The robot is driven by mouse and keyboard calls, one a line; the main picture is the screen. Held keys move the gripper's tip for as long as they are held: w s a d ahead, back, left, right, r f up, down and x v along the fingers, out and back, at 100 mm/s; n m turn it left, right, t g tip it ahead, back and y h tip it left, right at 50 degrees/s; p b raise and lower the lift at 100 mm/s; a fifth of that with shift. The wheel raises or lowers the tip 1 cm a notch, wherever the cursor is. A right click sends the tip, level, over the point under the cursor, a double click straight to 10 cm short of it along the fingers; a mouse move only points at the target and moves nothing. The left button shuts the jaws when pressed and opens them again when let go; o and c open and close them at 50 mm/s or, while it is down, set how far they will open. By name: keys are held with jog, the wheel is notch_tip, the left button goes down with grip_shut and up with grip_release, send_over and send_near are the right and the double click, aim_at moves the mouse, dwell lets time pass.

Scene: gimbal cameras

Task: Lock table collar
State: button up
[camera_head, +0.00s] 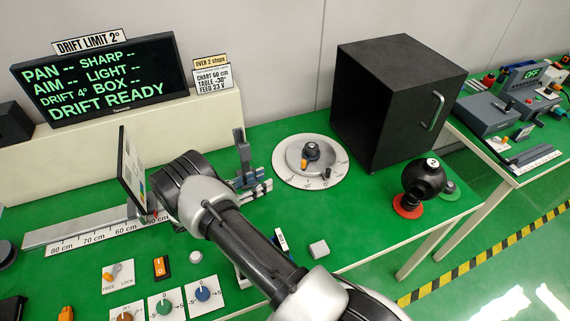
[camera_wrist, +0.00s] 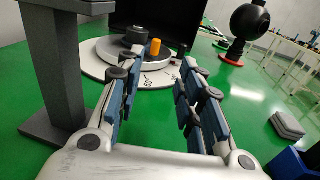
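The round rotary table (camera_head: 283,176) is a pale disc with a scale around its rim. It also shows in the wrist view (camera_wrist: 98,62). A black knob (camera_head: 311,149) stands at its centre, with an orange piece (camera_head: 304,164) beside it; the orange piece also shows in the wrist view (camera_wrist: 155,47). A small dark peg (camera_head: 327,173) stands near the front. I cannot tell which part is the collar. My gripper (camera_wrist: 163,72) is open and empty, pointing toward the table but apart from it. In the head view my gripper (camera_head: 257,186) is left of the disc.
A grey post (camera_wrist: 48,65) stands close to my gripper's left. A black open box (camera_head: 400,100) is behind the disc, and a black ball (camera_head: 425,178) on a red base is to the right. The screen (camera_head: 98,82) reads "DRIFT 4°" and a card (camera_head: 212,78) reads "TABLE -30°".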

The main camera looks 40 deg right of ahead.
aim_at(304, 161)
jog(key=shift+w+a+f, duration=0.1)
jog(key=shift+a+f, duration=0.05)
jog(key=shift+f, duration=0.35)
jog(key=d+b, duration=0.1)
jog(key=d, duration=0.4)
jog(key=d+b, duration=0.1)
jog(key=d, duration=0.5)
jog(key=d+b, duration=0.1)
jog(key=d, duration=0.5)
jog(key=shift+s+d, duration=0.2)
jog(key=shift+s, duration=0.1)
jog(key=shift+c, duration=0.3)
grip_shut()
